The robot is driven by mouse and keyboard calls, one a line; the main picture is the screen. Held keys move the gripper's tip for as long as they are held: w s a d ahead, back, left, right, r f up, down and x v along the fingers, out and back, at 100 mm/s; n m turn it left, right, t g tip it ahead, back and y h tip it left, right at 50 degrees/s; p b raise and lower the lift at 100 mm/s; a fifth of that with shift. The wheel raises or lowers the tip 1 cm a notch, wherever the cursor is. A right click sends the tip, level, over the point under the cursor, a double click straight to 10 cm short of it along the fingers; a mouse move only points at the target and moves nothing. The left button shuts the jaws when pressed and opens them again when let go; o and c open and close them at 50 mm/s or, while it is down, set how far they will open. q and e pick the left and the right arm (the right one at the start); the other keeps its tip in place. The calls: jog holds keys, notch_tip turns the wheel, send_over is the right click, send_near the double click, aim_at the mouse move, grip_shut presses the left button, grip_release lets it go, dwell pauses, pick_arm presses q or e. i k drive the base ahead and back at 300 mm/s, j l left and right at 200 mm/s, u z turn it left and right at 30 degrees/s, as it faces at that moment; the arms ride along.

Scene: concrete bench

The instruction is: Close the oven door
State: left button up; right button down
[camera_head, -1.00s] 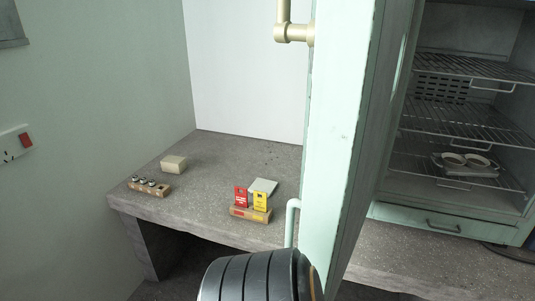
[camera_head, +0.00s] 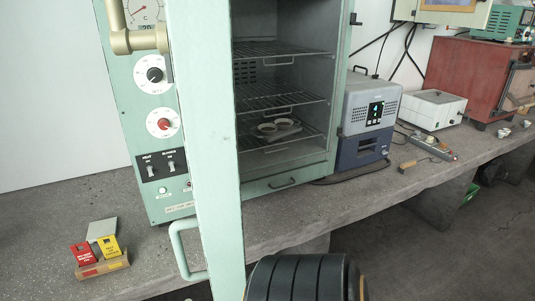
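The oven (camera_head: 146,120) is a pale green cabinet on the concrete bench, with a dial, knobs and switches on its front panel. Its door (camera_head: 212,150) stands wide open and reaches toward me, seen nearly edge-on. A pale green handle (camera_head: 183,250) sticks out from the door's left side. Inside the oven are wire racks (camera_head: 285,95), and a small tray with two round dishes (camera_head: 280,128) rests on the lowest one. A dark ribbed part of my own arm shows at the bottom centre. Neither gripper's fingers are in view.
A holder with red and yellow cards (camera_head: 100,262) stands on the bench (camera_head: 50,215) at left. Right of the oven are a grey-blue instrument (camera_head: 367,125), a white box (camera_head: 433,107) and a red cabinet (camera_head: 470,80). Bench left of the oven is mostly clear.

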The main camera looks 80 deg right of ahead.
aim_at(200, 32)
jog(key=i+z, duration=0.1)
jog(key=z, duration=0.35)
jog(key=i+z, duration=0.15)
jog(key=z, duration=0.3)
jog(key=j+z, duration=0.1)
jog(key=z, duration=0.35)
jog(key=i+j+z, duration=0.15)
jog(key=z, duration=0.3)
jog(key=j+z, duration=0.15)
jog(key=z, duration=0.3)
jog(key=i+j+z, duration=0.25)
jog(key=j+z, duration=0.2)
